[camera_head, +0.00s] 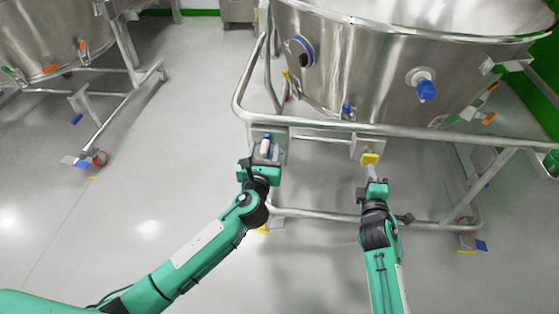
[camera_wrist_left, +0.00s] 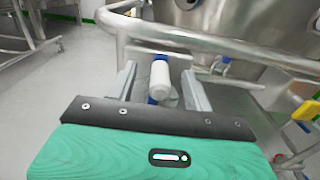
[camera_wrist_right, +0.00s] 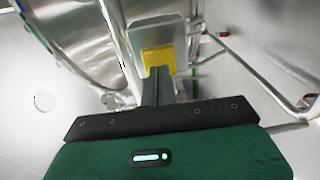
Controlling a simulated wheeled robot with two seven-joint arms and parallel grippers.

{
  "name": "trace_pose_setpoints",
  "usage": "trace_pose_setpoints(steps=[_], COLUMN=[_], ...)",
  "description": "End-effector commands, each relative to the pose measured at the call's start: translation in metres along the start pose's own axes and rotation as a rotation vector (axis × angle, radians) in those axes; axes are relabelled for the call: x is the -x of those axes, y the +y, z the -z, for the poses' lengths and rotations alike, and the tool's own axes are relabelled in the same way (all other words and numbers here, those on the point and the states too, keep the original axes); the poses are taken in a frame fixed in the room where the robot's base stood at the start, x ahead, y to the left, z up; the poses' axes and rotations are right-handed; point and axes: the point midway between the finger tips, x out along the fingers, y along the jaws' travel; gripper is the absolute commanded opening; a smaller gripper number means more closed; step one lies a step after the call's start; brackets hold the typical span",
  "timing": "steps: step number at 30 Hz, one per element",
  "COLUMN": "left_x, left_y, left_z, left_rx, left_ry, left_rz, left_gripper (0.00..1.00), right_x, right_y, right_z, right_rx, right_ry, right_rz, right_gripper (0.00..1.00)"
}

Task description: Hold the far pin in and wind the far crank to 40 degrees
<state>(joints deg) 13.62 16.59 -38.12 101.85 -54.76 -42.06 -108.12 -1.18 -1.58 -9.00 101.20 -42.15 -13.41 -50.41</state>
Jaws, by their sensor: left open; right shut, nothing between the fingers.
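A crank with a white grip and blue parts (camera_head: 265,148) is on a bracket under the front rail of the steel vessel frame; the grip also shows in the left wrist view (camera_wrist_left: 160,75). My left gripper (camera_head: 261,160) is open, with one finger on each side of the grip; I cannot tell whether either touches. A yellow square pin head (camera_head: 370,158) is on a bracket further right on the same rail; it fills the centre of the right wrist view (camera_wrist_right: 158,61). My right gripper (camera_head: 373,176) is shut and empty, its tips at the yellow head, apparently touching it.
The large steel vessel (camera_head: 385,65) stands behind the rail (camera_head: 330,125), with a blue-handled fitting (camera_head: 426,88) on its wall. A lower frame bar (camera_head: 320,215) runs below my grippers. Another vessel frame (camera_head: 125,75) stands at the left. Grey floor (camera_head: 150,200) between them is clear.

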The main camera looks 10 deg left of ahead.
Motion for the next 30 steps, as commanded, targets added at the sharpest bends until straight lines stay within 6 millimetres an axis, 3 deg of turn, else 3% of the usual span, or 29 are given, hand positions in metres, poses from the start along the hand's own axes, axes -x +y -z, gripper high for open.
trace_pose_setpoints(steps=[27,28,30], left_x=[0.000,0.000,0.000], left_y=[0.000,0.000,0.000], left_z=[0.000,0.000,0.000], left_rx=[0.000,0.000,0.000], left_ry=[0.000,0.000,0.000], left_rz=[0.000,0.000,0.000], left_gripper=[0.51,0.49,0.35], right_x=[-0.038,-0.038,-0.037], right_y=[0.001,0.001,0.001], right_z=[0.000,0.000,0.000], right_rx=[0.000,0.000,0.000], right_ry=[0.000,0.000,0.000], right_rz=[-0.001,-0.001,-0.001], right_gripper=[0.00,0.00,0.00])
